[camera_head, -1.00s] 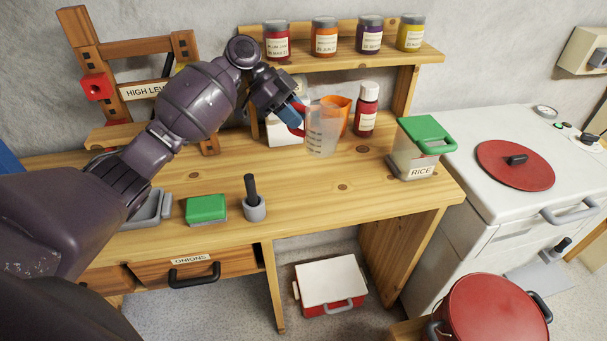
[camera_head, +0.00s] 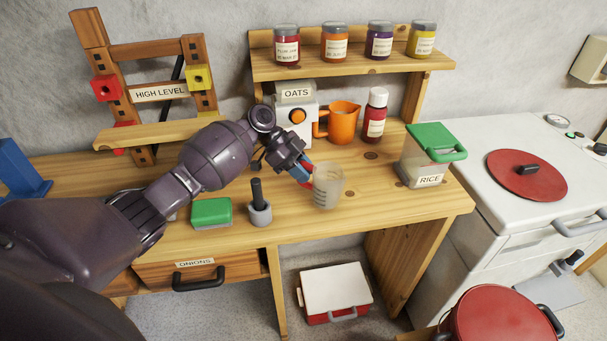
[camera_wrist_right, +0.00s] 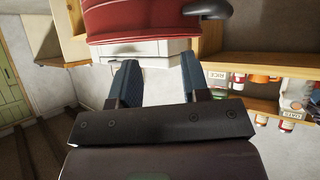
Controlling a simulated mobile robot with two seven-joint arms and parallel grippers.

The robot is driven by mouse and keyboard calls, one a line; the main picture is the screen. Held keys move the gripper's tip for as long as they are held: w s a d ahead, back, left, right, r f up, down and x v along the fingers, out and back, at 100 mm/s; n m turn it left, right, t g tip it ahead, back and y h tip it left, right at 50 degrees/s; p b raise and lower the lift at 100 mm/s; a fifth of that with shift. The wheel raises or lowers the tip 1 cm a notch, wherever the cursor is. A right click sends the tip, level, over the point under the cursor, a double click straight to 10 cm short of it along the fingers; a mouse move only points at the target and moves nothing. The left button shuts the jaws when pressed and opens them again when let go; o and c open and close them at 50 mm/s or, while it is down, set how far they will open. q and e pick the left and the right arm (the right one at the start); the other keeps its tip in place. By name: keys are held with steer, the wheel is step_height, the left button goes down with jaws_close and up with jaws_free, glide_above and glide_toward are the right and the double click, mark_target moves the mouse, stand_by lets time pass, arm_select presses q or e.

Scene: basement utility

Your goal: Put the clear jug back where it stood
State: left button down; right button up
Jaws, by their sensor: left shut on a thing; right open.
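The clear jug (camera_head: 328,188) is a see-through measuring jug with grey marks and a red handle. It is upright, over the front middle of the wooden table (camera_head: 360,215); I cannot tell whether its base touches the wood. My left gripper (camera_head: 306,176) comes from the left and is shut on the jug's handle, which its fingers partly hide. My right gripper (camera_wrist_right: 155,80) shows only in the right wrist view; its two fingers are apart with nothing between them.
Behind stand an orange jug (camera_head: 343,122), a red bottle (camera_head: 375,115) and an oats container (camera_head: 294,118). A green-lidded rice box (camera_head: 431,160) is at right, a mortar (camera_head: 259,207) and green sponge (camera_head: 211,212) at left. Table between jug and rice box is clear.

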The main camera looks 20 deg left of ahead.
arm_select(q)
steer(key=shift+f, duration=0.6)
steer(key=c, duration=1)
jaws_free()
steer(key=shift+f, duration=0.1)
steer(key=shift+a+r, duration=0.3)
steer(key=shift+r, duration=0.05)
steer(key=p+v, duration=0.1)
steer(key=v, duration=0.5)
steer(key=shift+a+r, duration=0.25)
steer(key=shift+a, duration=0.05)
arm_select(e)
steer(key=shift+s+r, duration=0.25)
steer(key=shift+r, duration=0.2)
steer(key=shift+w, duration=0.2)
